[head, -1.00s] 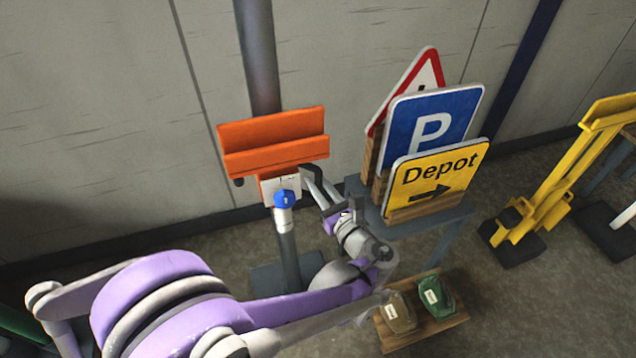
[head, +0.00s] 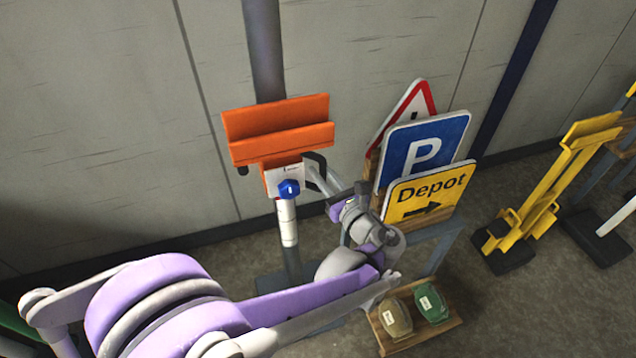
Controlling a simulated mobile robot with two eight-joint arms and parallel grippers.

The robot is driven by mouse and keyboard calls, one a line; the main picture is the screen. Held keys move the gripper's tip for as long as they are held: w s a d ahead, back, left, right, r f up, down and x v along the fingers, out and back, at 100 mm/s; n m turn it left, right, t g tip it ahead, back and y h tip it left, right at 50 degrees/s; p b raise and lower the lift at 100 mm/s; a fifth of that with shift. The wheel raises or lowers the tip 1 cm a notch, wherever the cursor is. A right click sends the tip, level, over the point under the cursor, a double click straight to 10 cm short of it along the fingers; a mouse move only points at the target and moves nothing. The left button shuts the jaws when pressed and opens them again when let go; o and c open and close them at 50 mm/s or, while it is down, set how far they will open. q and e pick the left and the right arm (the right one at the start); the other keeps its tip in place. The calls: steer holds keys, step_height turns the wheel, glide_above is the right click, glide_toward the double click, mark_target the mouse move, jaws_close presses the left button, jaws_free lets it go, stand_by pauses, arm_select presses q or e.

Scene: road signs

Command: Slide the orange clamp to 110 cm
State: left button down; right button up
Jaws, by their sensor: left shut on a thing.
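The orange clamp (head: 281,136) sits around a grey upright post (head: 265,50). It has a wide ledge, a white plate (head: 289,174) with a pointer mark, and a blue knob (head: 289,189) on its front. A pale scale section of the post (head: 287,224) shows just below the knob; its numbers are too small to read. My left gripper (head: 316,168) is at the right side of the clamp, shut on its dark side handle, partly hidden by the fingers. My right gripper is not in view.
A grey stand to the right holds a yellow Depot sign (head: 429,193), a blue P sign (head: 424,150) and a red-edged triangular sign (head: 408,107). Below, a wooden board (head: 445,331) carries brown and green bags. A yellow stand (head: 548,190) is farther right.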

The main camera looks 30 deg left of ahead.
mark_target(322, 143)
arm_select(q)
step_height(322, 143, up, 9)
steer(key=p, duration=0.5)
steer(key=shift+w, duration=0.1)
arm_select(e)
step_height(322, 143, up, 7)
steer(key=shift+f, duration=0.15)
arm_select(q)
steer(key=c, duration=0.8)
jaws_free()
steer(key=shift+o, duration=0.2)
steer(key=v, duration=1.1)
steer(key=shift+a, duration=0.15)
